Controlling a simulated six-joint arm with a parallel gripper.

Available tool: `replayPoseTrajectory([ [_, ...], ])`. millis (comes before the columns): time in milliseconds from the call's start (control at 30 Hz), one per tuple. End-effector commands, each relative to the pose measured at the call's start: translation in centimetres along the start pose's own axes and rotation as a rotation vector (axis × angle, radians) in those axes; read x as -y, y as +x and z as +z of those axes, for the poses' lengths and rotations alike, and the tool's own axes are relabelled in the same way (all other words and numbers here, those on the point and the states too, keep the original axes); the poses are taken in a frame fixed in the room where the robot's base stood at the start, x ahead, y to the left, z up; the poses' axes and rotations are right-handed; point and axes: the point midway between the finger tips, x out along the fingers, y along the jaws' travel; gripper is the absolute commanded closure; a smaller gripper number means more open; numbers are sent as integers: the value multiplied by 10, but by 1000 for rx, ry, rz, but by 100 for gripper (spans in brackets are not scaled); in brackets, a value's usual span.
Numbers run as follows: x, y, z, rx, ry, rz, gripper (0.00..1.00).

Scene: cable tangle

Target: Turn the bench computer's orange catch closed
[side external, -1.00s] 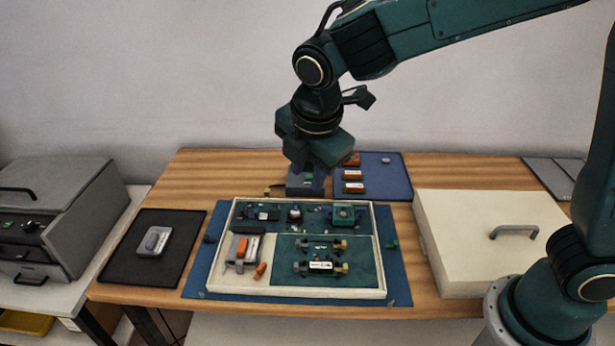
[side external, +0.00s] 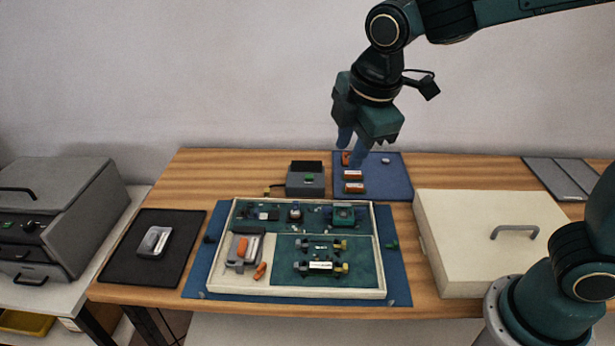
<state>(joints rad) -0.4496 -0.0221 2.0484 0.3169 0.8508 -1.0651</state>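The bench computer is an open, shallow cream case (side external: 300,292) with green boards inside, on a blue mat. A small orange piece (side external: 260,270), which looks like the catch, lies at the case's lower left, below a grey bay (side external: 232,262). The bay holds a part with an orange end. The catch is too small to tell its turn. My gripper (side external: 352,148) points down above the back blue mat, up and to the right of the case, well away from the catch. Its two fingers look apart, with nothing visible between them.
The back blue mat (side external: 393,180) holds several orange-labelled modules. A cream lid (side external: 485,225) with a handle lies right. A small grey tray (side external: 155,241) sits on a black mat left, near a grey machine (side external: 55,220).

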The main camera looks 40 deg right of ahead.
Motion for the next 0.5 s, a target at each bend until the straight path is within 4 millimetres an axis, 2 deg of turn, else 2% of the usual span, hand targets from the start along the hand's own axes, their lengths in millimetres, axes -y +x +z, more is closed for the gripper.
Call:
replayPoseTrajectory([
  [100,0,0,0,0,-1,0,70],
  [200,0,0,0,0,1,-1,55],
  [367,-2,4,-6,1,30,-12,55],
  [500,-5,12,-20,0,103,-36,55],
])
